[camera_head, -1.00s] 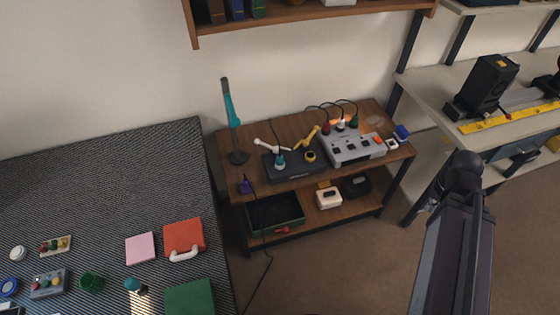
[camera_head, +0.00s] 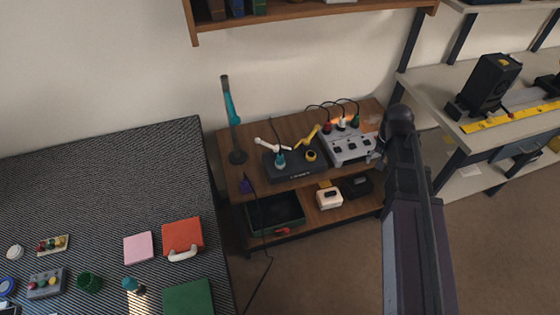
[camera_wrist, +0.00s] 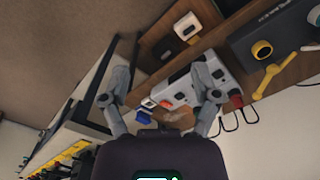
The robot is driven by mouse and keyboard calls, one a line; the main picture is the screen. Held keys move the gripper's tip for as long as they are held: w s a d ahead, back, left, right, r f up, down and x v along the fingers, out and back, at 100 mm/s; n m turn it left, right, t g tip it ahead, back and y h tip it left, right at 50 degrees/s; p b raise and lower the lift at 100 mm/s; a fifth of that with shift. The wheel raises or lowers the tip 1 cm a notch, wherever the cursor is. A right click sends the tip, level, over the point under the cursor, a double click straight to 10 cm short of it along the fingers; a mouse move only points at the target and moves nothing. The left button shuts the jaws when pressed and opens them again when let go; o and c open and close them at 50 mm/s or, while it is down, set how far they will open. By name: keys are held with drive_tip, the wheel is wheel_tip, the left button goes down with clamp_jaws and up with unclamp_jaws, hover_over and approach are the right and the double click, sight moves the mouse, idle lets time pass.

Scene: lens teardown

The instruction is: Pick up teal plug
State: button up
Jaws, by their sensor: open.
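On the small wooden table, a dark teal-green plug (camera_head: 356,121) with a black cable stands at the back right of a grey socket box (camera_head: 350,150). It is beside a white plug (camera_head: 341,123) and a red plug (camera_head: 327,128). In the wrist view the grey box (camera_wrist: 180,88) lies beyond the fingers, with the red plug (camera_wrist: 236,101) at its right; I cannot make out the teal plug there. My gripper (camera_wrist: 161,97) is open and empty, its fingers apart on either side of the box. In the head view my arm covers most of it.
A black unit (camera_head: 295,165) with white and yellow levers and a teal knob (camera_head: 280,159) stands left of the box. A teal lamp-like stand (camera_head: 232,115) rises at the table's left. A grey shelf (camera_head: 480,135) stands to the right.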

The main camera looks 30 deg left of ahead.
drive_tip(key=w+a+f+b, duration=0.1)
drive_tip(key=w+a, duration=0.2)
drive_tip(key=a, duration=1.4)
drive_tip(key=n, duration=0.1)
hover_over(280, 155)
drive_tip(key=f, duration=0.1)
drive_tip(key=shift+d+b, duration=0.1)
drive_tip(key=shift+b, duration=0.35)
drive_tip(key=shift+f, duration=0.15)
wheel_tip(280, 155, down, 8)
drive_tip(key=b, duration=0.8)
drive_tip(key=shift+f+b, duration=0.2)
drive_tip(key=shift+b, duration=0.15)
drive_tip(key=shift+f+b, duration=2.6)
clamp_jaws()
